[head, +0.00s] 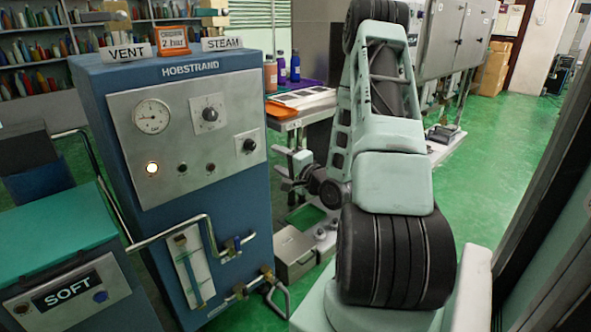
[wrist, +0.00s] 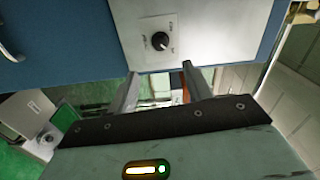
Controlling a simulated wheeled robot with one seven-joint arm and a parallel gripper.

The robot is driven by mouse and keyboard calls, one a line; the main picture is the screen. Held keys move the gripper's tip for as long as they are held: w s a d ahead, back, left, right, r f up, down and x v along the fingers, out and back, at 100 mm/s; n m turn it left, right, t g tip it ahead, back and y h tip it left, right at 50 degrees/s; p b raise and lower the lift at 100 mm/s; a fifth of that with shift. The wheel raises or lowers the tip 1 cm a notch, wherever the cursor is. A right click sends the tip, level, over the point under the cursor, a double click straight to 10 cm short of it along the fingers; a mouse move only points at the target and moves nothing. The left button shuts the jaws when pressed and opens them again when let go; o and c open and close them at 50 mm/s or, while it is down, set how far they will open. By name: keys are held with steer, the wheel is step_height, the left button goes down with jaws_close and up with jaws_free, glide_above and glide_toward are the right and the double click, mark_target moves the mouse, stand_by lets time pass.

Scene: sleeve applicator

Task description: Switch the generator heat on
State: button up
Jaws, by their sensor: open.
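The blue generator (head: 205,220) marked HOBSTRAND stands at the left in the head view. Its pale panel (head: 170,180) carries a round gauge (head: 152,116), an upper dial knob (head: 209,114), a smaller knob (head: 248,145) near the right edge, a lit lamp (head: 152,168) and two dark round fittings below. My gripper (head: 283,170) is open, just right of the generator. In the wrist view, my gripper (wrist: 160,78) has its fingers apart with nothing between them. A black knob (wrist: 160,41) on a white scale plate lies beyond the fingertips, apart from them; it seems to be the smaller one.
VENT (head: 125,53) and STEAM (head: 222,43) signs and an orange 2 bar sign (head: 173,40) stand on top. Bent pipes (head: 205,225) and valves project from the generator's lower front. A teal SOFT unit (head: 60,265) stands at left. A table (head: 305,105) stands behind my arm.

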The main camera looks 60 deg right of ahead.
steer(key=p+v, duration=0.5)
steer(key=v, duration=0.1)
steer(key=shift+s, duration=0.15)
stand_by(0.5)
